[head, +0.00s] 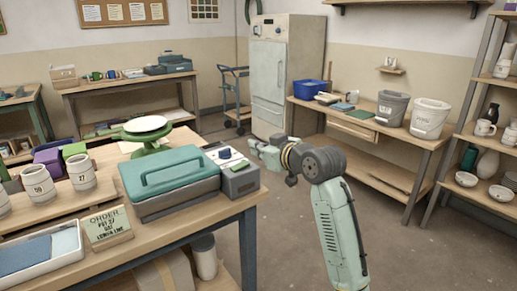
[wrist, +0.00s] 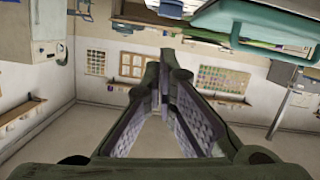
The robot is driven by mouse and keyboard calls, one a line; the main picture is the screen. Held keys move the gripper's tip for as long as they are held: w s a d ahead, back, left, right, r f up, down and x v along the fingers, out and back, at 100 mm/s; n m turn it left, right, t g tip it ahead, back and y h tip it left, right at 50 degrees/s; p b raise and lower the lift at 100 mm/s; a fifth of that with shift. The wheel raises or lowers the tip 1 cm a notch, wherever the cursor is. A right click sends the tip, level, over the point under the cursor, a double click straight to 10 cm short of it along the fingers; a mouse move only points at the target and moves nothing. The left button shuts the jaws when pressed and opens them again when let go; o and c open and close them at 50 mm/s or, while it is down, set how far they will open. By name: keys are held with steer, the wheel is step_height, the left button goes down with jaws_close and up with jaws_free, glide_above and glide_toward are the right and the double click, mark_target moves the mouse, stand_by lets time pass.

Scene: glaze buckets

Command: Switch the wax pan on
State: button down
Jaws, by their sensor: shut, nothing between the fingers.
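The wax pan (head: 172,182) appears to be the grey box with a teal handled lid, which is closed, on the near wooden table in the head view. A grey control box (head: 240,181) with a small green part on top adjoins its right end. A white panel with a dark blue knob (head: 224,153) shows just behind that. My gripper (head: 254,144) is shut and empty, just right of the panel and apart from the pan as far as I can tell. In the wrist view my fingers (wrist: 158,68) converge, and the teal lid (wrist: 255,28) shows at upper right.
An order sign (head: 108,226), several white pots and a blue-lined tray (head: 40,258) crowd the near table's left. A green turntable (head: 147,130) stands behind the pan. Grey (head: 391,107) and white (head: 430,118) buckets stand on the right bench. Floor between is open.

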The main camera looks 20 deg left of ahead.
steer(key=p, duration=0.2)
glide_above(245, 165)
steer(key=shift+s+f, duration=0.1)
steer(key=shift+f, duration=0.65)
steer(key=f, duration=0.2)
steer(key=shift+d+f+p, duration=0.25)
steer(key=shift+f+p, duration=0.1)
steer(key=shift+f, duration=0.7)
